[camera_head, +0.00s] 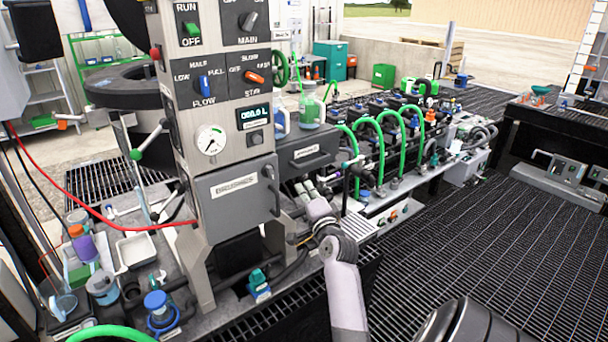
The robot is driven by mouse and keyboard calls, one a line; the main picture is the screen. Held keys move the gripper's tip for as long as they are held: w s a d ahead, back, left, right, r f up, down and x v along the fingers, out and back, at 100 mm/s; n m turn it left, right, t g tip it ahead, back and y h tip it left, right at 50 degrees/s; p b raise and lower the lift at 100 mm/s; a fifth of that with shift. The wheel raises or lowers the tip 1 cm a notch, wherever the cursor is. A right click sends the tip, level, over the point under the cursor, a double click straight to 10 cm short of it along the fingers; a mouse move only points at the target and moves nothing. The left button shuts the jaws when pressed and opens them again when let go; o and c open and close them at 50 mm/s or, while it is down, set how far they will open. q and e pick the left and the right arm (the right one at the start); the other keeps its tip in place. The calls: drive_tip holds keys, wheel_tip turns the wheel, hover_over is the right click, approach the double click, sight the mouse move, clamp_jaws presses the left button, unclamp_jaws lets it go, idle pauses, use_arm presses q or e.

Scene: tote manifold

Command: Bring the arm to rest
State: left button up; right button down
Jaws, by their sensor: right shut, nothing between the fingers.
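My right arm comes in from the bottom and reaches up beside the tall grey control column (228,130). My right gripper (306,190) is shut and empty at the end of the arm. It is small and partly lost among the pipes, just right of the column's lower cabinet (236,197). I cannot tell whether it touches anything there. My left gripper is not in view.
A manifold with green hoses (381,150) runs to the right behind my gripper. A red hose (90,207) crosses at left. Bottles and a white tray (137,251) stand at lower left. Dark floor grating (470,245) lies open at right, before a black bench (560,140).

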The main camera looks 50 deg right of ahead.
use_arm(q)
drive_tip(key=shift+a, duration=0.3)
